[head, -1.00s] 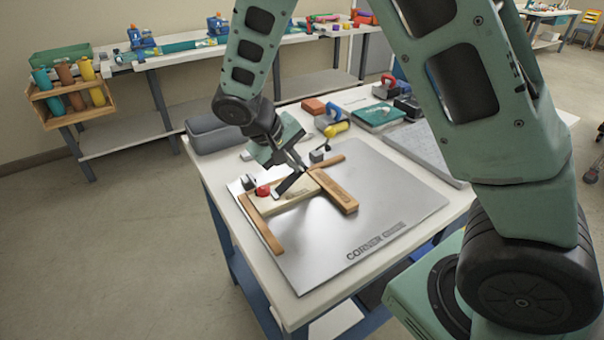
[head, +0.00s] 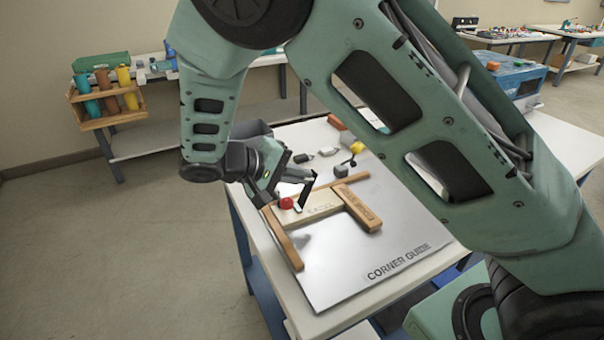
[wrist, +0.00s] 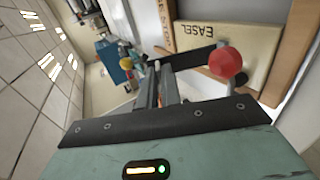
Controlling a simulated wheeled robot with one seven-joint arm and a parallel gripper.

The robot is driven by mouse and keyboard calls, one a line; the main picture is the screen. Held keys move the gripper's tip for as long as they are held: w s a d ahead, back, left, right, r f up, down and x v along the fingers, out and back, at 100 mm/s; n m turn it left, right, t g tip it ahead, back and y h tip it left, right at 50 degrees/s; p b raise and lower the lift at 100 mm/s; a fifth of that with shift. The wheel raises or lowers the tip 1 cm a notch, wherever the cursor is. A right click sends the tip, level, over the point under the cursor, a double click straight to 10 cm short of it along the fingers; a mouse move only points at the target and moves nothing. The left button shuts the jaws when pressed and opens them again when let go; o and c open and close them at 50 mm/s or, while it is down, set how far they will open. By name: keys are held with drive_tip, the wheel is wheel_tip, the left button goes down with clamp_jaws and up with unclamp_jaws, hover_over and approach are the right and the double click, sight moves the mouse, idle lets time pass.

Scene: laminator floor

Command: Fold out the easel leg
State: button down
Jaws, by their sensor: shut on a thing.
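The easel (head: 318,207) is a cream board marked EASEL, lying on the metal plate; its label also shows in the wrist view (wrist: 207,30). A dark leg (head: 306,192) stands up from the board at a slant; in the wrist view it is a black bar (wrist: 192,56) running from my fingertips towards the board. My gripper (head: 311,176) is shut on the leg's raised end, above the board; the fingers show edge-on in the wrist view (wrist: 160,80). A red knob (head: 286,203) sits close beside the leg, at the board's left end. The exact grip contact is partly hidden.
Wooden bars stand left (head: 283,238) and right (head: 358,208) of the board. The plate marked CORNER GUIDE (head: 340,260) is bare in front. A yellow-topped item (head: 357,147) and small grey blocks (head: 341,171) lie behind; my arm covers the table's right side.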

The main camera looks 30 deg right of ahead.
drive_tip(key=shift+a+f, duration=0.25)
drive_tip(key=shift+a, duration=0.1)
drive_tip(key=c, duration=1.6)
unclamp_jaws()
drive_tip(key=shift+r, duration=0.1)
drive_tip(key=shift+a+r, duration=0.1)
drive_tip(key=shift+a, duration=0.05)
drive_tip(key=b+v, duration=0.1)
drive_tip(key=v, duration=1.6)
drive_tip(key=shift+b, duration=0.3)
